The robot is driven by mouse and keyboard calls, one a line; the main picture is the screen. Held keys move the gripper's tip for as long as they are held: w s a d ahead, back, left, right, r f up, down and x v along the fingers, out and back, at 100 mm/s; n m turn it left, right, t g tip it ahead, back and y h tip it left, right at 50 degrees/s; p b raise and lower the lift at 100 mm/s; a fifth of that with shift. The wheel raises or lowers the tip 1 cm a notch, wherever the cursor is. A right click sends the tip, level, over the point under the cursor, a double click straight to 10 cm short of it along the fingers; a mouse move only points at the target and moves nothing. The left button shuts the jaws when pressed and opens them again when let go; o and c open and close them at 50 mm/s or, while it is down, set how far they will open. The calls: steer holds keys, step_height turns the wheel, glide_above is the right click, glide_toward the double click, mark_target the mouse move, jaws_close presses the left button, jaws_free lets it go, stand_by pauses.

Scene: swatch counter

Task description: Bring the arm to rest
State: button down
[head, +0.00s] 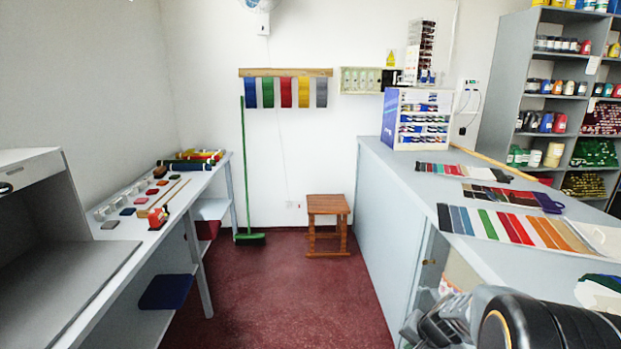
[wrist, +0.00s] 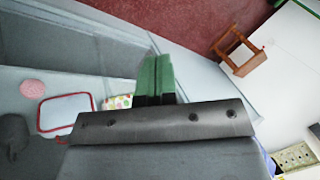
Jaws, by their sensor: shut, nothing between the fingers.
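My gripper (wrist: 154,78) shows in the wrist view with its two green fingers side by side and touching. It is shut and holds nothing. It is over the grey counter (wrist: 85,30), whose edge runs diagonally past the fingers; I cannot tell the height. In the head view, part of my dark arm shows at the lower right, in front of the right counter (head: 400,185). The fingertips cannot be made out clearly there.
A red-edged pale piece (wrist: 66,112), a pink disc (wrist: 32,88) and a spotted piece (wrist: 117,102) lie near the gripper. Colour strips (head: 515,228) lie on the right counter. A wooden stool (head: 328,205) and green broom (head: 243,170) stand at the back. The red floor between counters is clear.

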steer(key=s+a+r+n+h+p, duration=0.1)
steer(key=s+a+r+n+p, duration=0.2)
steer(key=r, duration=0.7)
steer(key=s+a+r+n+h+p, duration=0.1)
steer(key=s+a+r+n+p, duration=0.3)
steer(key=s+a+r, duration=0.3)
step_height(320, 180, up, 4)
steer(key=shift+s+a+f+n+g+p, duration=0.15)
steer(key=shift+s+a+n+g+p, duration=0.2)
steer(key=shift+s+n, duration=0.65)
steer(key=c, duration=1.8)
jaws_free()
steer(key=shift+s, duration=0.1)
